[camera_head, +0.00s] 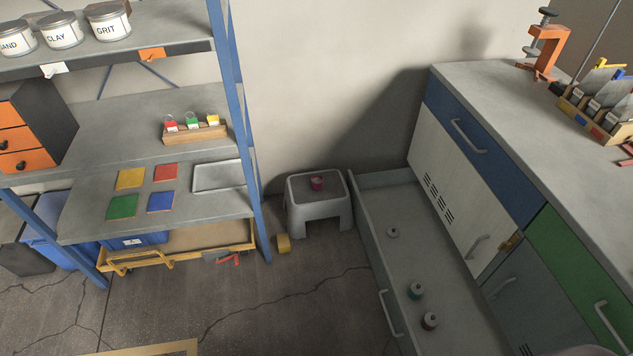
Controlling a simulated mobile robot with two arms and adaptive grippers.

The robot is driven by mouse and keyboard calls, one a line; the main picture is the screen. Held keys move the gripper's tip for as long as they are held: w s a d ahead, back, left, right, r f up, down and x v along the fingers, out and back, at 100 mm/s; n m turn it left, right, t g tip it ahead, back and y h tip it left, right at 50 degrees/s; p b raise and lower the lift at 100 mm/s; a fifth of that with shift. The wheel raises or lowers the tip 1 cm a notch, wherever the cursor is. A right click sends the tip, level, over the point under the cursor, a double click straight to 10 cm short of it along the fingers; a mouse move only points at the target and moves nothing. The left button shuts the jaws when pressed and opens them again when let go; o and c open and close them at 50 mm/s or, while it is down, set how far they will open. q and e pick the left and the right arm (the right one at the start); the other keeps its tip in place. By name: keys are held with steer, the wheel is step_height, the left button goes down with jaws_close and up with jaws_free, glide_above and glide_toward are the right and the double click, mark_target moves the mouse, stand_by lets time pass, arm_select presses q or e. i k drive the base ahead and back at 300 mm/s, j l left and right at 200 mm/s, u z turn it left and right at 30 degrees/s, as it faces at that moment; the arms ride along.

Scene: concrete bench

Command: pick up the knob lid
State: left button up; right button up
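A small pale grey round piece with a raised middle, which looks like the knob lid (392,232), lies in the far part of a long open grey drawer (385,268). It is too small to make out in detail. Two small pots or spools with pale tops stand nearer in the drawer, one teal (416,291) and one dark red (430,321). Neither of my grippers is in view.
The concrete bench (500,95) stands on the right with an orange clamp (545,50). A grey stool (319,208) carrying a small red item (317,183) stands behind the drawer. A blue-framed shelf (235,90) fills the left. Cracked floor between is mostly clear.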

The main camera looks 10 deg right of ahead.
mark_target(393, 232)
steer(key=l+z, duration=0.15)
steer(key=z, duration=0.3)
steer(key=i+l+z, duration=0.1)
steer(key=z, duration=0.4)
